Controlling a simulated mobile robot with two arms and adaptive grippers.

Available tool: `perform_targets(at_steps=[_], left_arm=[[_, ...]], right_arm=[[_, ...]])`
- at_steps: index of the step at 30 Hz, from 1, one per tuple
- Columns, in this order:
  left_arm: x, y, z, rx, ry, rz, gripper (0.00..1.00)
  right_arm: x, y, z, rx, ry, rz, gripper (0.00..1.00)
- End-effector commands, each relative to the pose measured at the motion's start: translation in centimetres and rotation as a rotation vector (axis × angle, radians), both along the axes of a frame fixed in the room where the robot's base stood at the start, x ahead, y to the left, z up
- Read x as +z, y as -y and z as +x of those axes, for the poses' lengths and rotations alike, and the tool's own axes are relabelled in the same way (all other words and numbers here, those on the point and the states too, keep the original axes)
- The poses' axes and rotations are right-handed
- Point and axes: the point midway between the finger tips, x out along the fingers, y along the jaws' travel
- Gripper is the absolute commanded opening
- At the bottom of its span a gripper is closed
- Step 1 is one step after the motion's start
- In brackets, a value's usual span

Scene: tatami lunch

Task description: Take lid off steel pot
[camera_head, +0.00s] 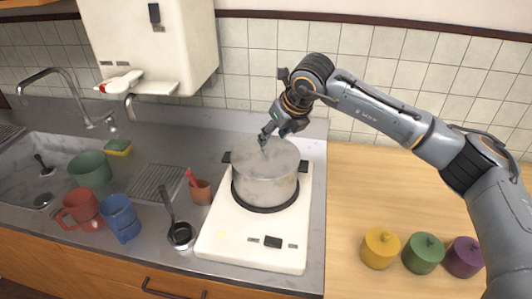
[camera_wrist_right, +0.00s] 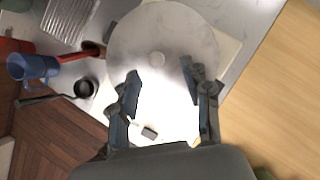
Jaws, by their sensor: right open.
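The steel pot (camera_head: 264,186) stands on the white cooktop, with dark side handles. Its round, pale, smeared lid (camera_head: 276,160) is on top and covers it. The lid also shows in the right wrist view (camera_wrist_right: 191,32), with a small round knob (camera_wrist_right: 157,59) at its middle. My right gripper (camera_head: 265,136) is above the lid, pointing down. In the wrist view my right gripper (camera_wrist_right: 160,77) has its fingers apart with nothing between them, and the knob shows just beyond the fingertips. Whether the fingers touch the lid I cannot tell. My left gripper is out of view.
The white cooktop (camera_head: 250,248) sits on the grey counter. Yellow, green and purple lidded jars (camera_head: 380,248) stand on the wooden top at right.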

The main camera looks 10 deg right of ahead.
Motion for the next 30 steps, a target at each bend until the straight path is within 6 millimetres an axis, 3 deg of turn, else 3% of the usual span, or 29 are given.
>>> perform_targets(at_steps=[5,12,19,26,30], left_arm=[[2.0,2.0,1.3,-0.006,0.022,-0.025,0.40],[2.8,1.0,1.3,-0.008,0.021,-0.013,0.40],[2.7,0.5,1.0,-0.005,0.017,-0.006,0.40],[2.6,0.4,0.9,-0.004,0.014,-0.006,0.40],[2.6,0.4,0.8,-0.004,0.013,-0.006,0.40]], right_arm=[[-1.6,-0.8,0.9,0.002,-0.005,-0.001,0.48],[-4.2,-1.3,2.2,0.001,-0.002,0.000,0.48],[-4.4,-1.4,2.3,0.002,0.000,0.000,0.48],[-4.4,-1.3,2.2,0.001,-0.001,0.000,0.03],[-4.3,-1.4,2.3,0.001,0.002,0.001,0.00]])
